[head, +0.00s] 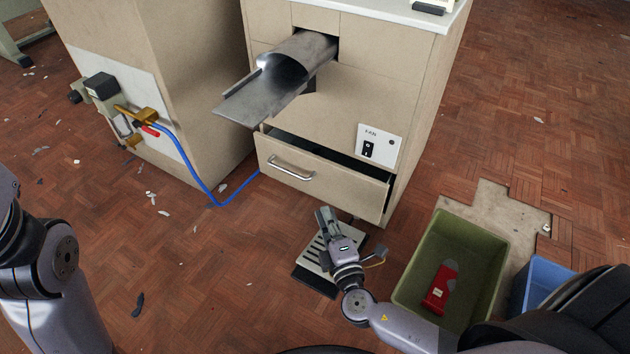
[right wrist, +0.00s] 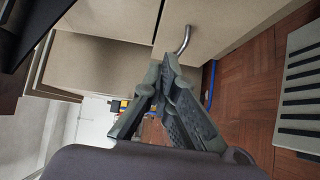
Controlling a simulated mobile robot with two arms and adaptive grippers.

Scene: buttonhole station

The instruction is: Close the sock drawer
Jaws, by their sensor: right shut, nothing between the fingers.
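The sock drawer (head: 322,177) is the low beige drawer in the cabinet. It stands partly open, with a dark gap along its top edge. Its metal bar handle (head: 291,168) is on the left part of its front. My right gripper (head: 325,214) is in front of and below the drawer front, apart from it in the head view. It is shut and empty. In the right wrist view the closed fingers (right wrist: 166,66) point toward the drawer front, with the handle (right wrist: 184,40) just beyond the tips. My left arm shows at the left edge, but its gripper is out of view.
A slotted pedal (head: 316,266) lies on the floor under my right gripper. A green bin (head: 490,237) with a red item and a blue bin (head: 540,280) stand to the right. A metal chute (head: 270,85) juts out above the drawer. A blue hose (head: 190,172) runs at left.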

